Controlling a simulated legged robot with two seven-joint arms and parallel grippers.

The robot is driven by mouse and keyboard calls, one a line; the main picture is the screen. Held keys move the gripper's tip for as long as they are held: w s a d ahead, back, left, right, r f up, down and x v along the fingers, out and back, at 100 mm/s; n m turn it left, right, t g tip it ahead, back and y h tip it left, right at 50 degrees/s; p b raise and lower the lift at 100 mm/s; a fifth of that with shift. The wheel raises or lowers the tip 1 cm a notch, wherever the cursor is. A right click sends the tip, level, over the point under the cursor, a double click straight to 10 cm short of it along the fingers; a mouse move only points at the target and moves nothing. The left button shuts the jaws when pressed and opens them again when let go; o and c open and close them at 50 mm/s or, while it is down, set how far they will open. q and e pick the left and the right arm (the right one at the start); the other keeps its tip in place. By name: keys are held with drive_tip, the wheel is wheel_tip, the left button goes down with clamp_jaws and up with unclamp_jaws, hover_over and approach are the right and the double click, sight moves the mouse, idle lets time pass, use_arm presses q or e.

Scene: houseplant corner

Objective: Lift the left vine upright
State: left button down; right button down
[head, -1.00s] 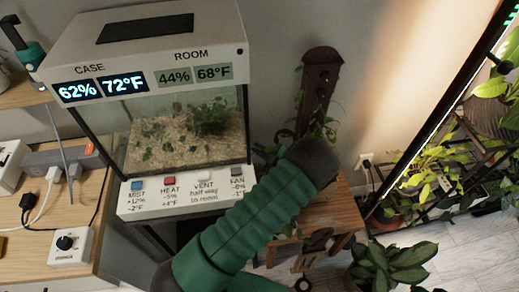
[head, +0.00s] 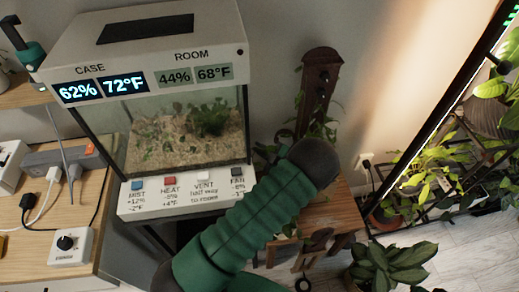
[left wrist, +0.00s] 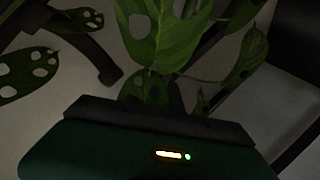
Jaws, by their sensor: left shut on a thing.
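My left arm's green sleeve (head: 235,225) crosses the lower middle of the head view and hides part of the vine and stool. The vine (head: 318,130) has small green leaves around a dark wooden plank (head: 321,75) on a wooden stool (head: 342,208). In the left wrist view, my left gripper (left wrist: 165,97) is shut on the vine (left wrist: 172,38). A large holed leaf hangs right in front of it, and other leaves spread to both sides. The leaves hide the exact grip point. My right gripper is in neither view.
A glass case (head: 190,132) with a button panel stands left of the arm. A wooden bench (head: 60,220) with plugs and a dial box is at far left. A leafy plant (head: 395,265) is at lower right, and a lit plant rack (head: 440,165) at far right.

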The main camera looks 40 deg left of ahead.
use_arm(q)
drive_tip(key=shift+w+d+r+m+y, duration=0.3)
drive_tip(key=shift+w+d+r+m, duration=0.15)
drive_tip(key=shift+r, duration=0.25)
